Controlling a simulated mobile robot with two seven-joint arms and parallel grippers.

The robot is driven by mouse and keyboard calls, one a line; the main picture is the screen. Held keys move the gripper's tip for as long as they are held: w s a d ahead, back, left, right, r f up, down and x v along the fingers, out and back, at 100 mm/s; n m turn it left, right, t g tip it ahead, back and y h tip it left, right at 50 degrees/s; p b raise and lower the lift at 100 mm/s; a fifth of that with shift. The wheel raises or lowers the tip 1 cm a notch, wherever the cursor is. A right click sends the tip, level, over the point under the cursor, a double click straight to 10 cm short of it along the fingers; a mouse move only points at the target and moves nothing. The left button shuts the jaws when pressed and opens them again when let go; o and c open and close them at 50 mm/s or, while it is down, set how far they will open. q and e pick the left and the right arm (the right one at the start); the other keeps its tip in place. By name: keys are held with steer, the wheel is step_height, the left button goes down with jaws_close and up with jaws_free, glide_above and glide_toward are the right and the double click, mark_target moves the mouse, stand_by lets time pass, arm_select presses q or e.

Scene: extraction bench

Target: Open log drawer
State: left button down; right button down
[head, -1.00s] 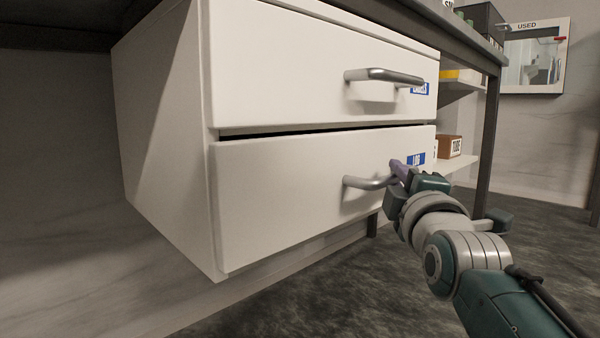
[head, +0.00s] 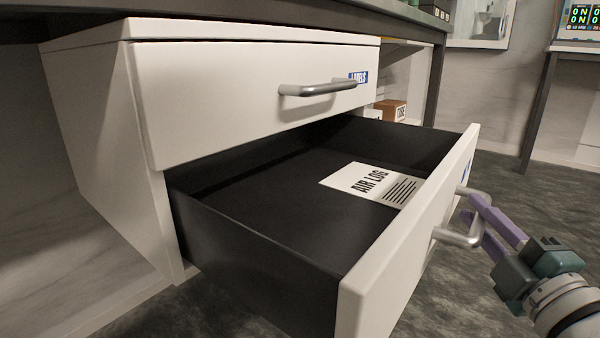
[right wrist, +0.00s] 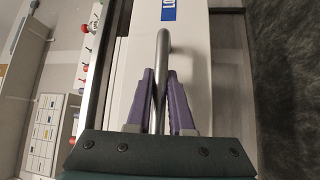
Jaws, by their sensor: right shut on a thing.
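The log drawer (head: 400,270) is the lower one of two and stands well pulled out in the head view. Its dark inside (head: 270,205) shows, with a white card (head: 372,184) reading AIR LOG lying in it. My right gripper (head: 476,215) is at the drawer's front, its purple fingers shut on the metal handle (head: 460,238). In the right wrist view the handle bar (right wrist: 162,75) runs between the two fingers (right wrist: 160,90). The blue label on the drawer front shows only in part. My left gripper is not in view.
The upper drawer (head: 230,100), labelled LABELS, is closed, with its own handle (head: 325,88). A dark table leg (head: 436,85) and a brown box (head: 392,110) are behind. The floor (head: 480,290) around the drawer's front is clear.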

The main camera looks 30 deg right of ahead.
steer(key=s+d+p, duration=0.1)
steer(key=s+d, duration=0.2)
steer(key=s, duration=0.4)
steer(key=shift+s, duration=0.25)
steer(key=c, duration=0.8)
jaws_free()
steer(key=shift+d, duration=0.1)
steer(key=p+v, duration=0.1)
steer(key=v, duration=0.9)
steer(key=shift+p, duration=0.3)
